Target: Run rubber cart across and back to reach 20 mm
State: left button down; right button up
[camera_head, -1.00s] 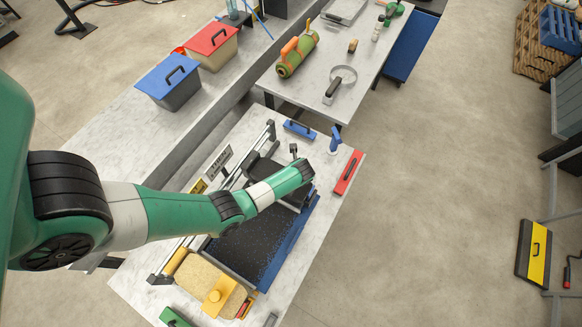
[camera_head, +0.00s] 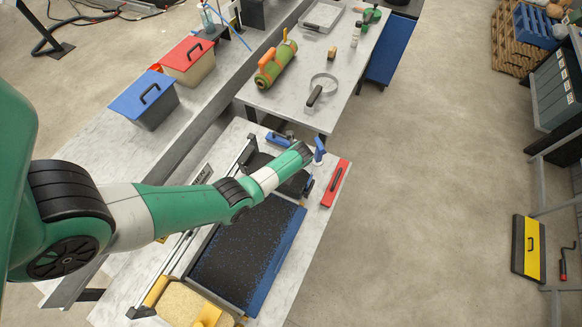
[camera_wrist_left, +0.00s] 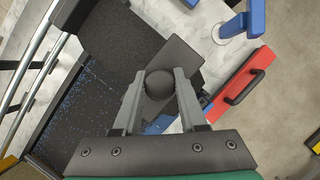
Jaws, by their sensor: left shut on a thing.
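The black rubber cart (camera_head: 255,163) sits at the far end of a speckled black bed (camera_head: 240,250) with a blue side edge (camera_head: 278,262). My arm covers part of the cart. My left gripper (camera_head: 303,152) is above the cart. In the left wrist view, the fingers of my left gripper (camera_wrist_left: 160,88) are closed around a dark round knob (camera_wrist_left: 159,80) above a flat dark plate. The cart's dark body (camera_wrist_left: 115,32) shows beside it. My right gripper is not in view.
A red tool with a black handle (camera_head: 336,184) and a blue stand (camera_head: 319,148) are close on the right. A blue-handled tool (camera_head: 278,139) lies behind the cart. A tan block (camera_head: 178,303) is at the bed's near end. A metal rail (camera_head: 195,228) runs along the left.

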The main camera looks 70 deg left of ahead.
pick_arm(q)
jog(key=shift+a, duration=0.1)
jog(key=c, duration=0.9)
grip_release()
jog(key=o, duration=0.4)
jog(key=shift+w+a, duration=0.15)
jog(key=shift+w, duration=0.05)
jog(key=shift+o, duration=0.2)
jog(key=p+v, duration=0.4)
jog(key=v, duration=0.7)
jog(key=shift+d+r, duration=0.25)
jog(key=shift+r, duration=0.05)
jog(key=shift+d, duration=0.1)
